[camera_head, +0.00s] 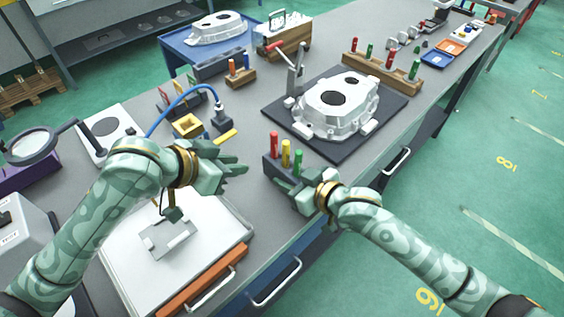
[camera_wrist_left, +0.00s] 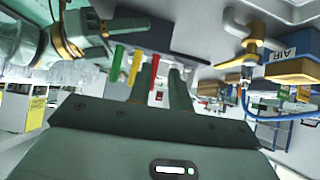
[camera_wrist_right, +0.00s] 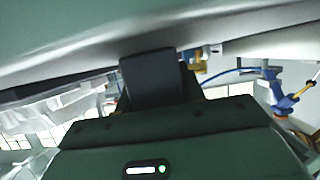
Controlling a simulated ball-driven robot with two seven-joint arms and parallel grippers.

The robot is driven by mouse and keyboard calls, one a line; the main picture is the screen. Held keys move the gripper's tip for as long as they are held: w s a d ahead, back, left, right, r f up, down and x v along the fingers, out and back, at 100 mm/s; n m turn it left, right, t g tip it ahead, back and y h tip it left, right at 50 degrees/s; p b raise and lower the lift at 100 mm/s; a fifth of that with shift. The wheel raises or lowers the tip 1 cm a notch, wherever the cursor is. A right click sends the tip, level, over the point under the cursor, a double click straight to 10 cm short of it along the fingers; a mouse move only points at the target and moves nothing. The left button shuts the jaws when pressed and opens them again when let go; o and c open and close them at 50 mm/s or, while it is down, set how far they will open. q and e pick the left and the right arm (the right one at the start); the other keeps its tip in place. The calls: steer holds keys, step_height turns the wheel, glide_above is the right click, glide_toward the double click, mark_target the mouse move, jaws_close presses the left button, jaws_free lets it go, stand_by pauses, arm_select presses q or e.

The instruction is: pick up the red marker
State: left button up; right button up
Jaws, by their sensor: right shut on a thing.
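The red marker (camera_head: 274,139) stands upright in a dark holder block (camera_head: 269,167), beside a yellow marker (camera_head: 285,150) and a green marker (camera_head: 298,158). The red marker also shows in the left wrist view (camera_wrist_left: 155,66), between the finger shapes. My left gripper (camera_head: 238,168) is open and empty, left of the holder and apart from the marker. My right gripper (camera_head: 284,190) is shut on the holder block at its near right side. The right wrist view shows a dark block (camera_wrist_right: 155,80) between the fingers; the markers are hidden there.
A white casting (camera_head: 338,105) lies on a dark mat behind the holder. A wooden rack (camera_head: 395,75) with markers stands further back. A yellow item (camera_head: 226,136) and a blue hose (camera_head: 170,108) lie behind my left gripper. A white case (camera_head: 125,262) is at the front left.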

mark_target(272, 140)
arm_select(q)
steer(key=w+d, duration=0.1)
steer(key=d, duration=0.1)
steer(key=w+d+t+h, duration=0.1)
steer(key=w, duration=0.1)
steer(key=w+d+t+h, duration=0.1)
steer(key=w+d, duration=0.1)
steer(key=shift+w+d+r+m, duration=0.15)
steer(key=shift+d+r+m, duration=0.1)
steer(key=shift+d+m, duration=0.05)
steer(key=x, duration=0.5)
steer(key=shift+w+d, duration=0.25)
steer(key=shift+w, duration=0.05)
jaws_close()
